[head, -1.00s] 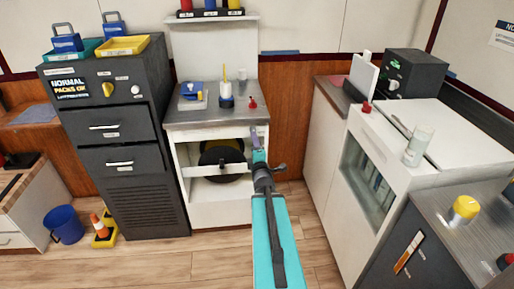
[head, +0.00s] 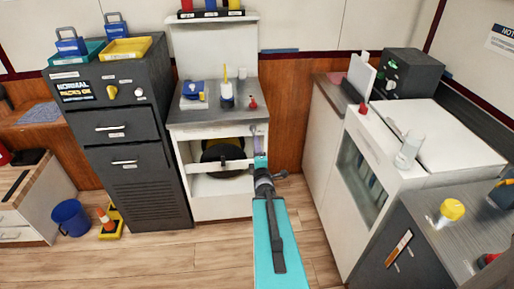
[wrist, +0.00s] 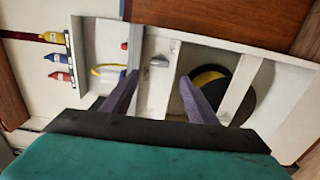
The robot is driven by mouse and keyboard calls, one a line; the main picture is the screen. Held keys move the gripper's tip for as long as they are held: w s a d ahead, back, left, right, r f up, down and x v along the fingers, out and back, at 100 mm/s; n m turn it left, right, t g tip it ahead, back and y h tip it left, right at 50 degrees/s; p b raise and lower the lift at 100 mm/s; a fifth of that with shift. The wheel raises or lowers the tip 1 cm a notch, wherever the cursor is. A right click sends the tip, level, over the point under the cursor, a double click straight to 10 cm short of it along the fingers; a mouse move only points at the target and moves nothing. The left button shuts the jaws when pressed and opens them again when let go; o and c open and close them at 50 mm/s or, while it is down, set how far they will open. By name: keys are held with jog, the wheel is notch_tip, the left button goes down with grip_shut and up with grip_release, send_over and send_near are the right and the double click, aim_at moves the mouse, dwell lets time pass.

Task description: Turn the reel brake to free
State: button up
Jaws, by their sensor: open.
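The white reel cabinet (head: 230,208) stands at the back. Its open front shows a black reel with a yellow middle (head: 216,153), behind a white crossbar. The wrist view shows the reel (wrist: 243,103) beyond the right finger. A small grey lever (wrist: 159,61) sits on the white panel left of the reel; it may be the reel brake, but its setting is unreadable. My gripper (head: 259,140) is in front of the cabinet's right front post. In the wrist view its purple fingers (wrist: 160,84) are apart and empty, with the lever above and between their tips; contact is not visible.
A white glass-fronted unit (head: 350,190) and dark cabinet (head: 410,265) stand right. The floor between is clear.

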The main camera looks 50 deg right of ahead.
jog(key=shift+s+a+p, duration=0.4)
jog(key=shift+s+p, duration=0.1)
jog(key=shift+p, duration=0.05)
dwell(0.4)
